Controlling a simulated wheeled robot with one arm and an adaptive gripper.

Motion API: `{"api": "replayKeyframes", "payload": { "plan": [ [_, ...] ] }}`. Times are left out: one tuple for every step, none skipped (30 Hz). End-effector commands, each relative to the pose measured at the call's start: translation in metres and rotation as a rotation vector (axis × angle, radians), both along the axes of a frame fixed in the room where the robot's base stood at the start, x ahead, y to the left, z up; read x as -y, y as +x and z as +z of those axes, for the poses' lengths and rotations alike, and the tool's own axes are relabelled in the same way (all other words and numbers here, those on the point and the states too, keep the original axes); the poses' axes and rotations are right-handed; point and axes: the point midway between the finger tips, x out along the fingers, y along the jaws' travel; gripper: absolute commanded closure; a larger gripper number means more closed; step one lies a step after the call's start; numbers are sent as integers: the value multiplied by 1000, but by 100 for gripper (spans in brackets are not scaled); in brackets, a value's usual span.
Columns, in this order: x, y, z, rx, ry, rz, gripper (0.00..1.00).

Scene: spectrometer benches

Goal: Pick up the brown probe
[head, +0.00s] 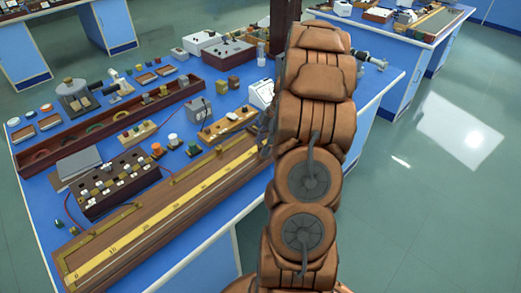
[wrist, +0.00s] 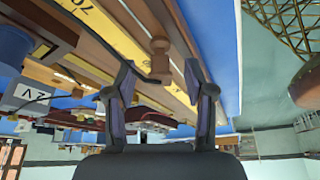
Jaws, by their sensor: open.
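A small brown turned piece with a rounded head, which looks like the brown probe (wrist: 159,58), shows in the wrist view in front of the long wooden board with the yellow scale (wrist: 105,32). My gripper (wrist: 158,76) is open, one dark finger on each side of the picture's middle. The brown piece appears between and just beyond the fingertips; I cannot tell whether it touches them. In the head view my brown arm covers the right part of the bench, and the gripper and probe are hidden behind it. The scaled board (head: 150,217) lies along the bench's front edge.
The blue bench (head: 225,215) is crowded: a dark switch box (head: 118,183), a long wooden trough (head: 110,125), meters and small terminals. A black and silver instrument (head: 372,60) stands at its far right. Open floor (head: 430,200) lies right of the bench.

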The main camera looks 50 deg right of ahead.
Motion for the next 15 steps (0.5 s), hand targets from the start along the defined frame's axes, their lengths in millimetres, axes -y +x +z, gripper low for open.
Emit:
{"api": "replayKeyframes", "payload": {
  "plan": [
    [-3,0,-4,-4,5,1,46],
    [-4,1,-8,-3,5,1,46],
    [-5,2,-12,-3,4,1,46],
    [-6,2,-14,-3,4,0,46],
    [-7,2,-16,-3,4,0,46],
    [-7,3,-18,-2,3,-1,46],
    [-7,3,-19,-2,3,-1,46],
    [-8,3,-20,-1,3,-1,46],
    [-8,3,-20,-1,3,-1,46],
    [-7,3,-20,0,2,-1,46],
    [-7,3,-20,0,2,-1,46],
    [-7,3,-20,0,2,-1,46],
    [-7,3,-20,0,2,-1,46],
    [-7,3,-19,-1,1,-1,49],
    [-7,3,-19,-1,1,-1,53]
  ]
}}
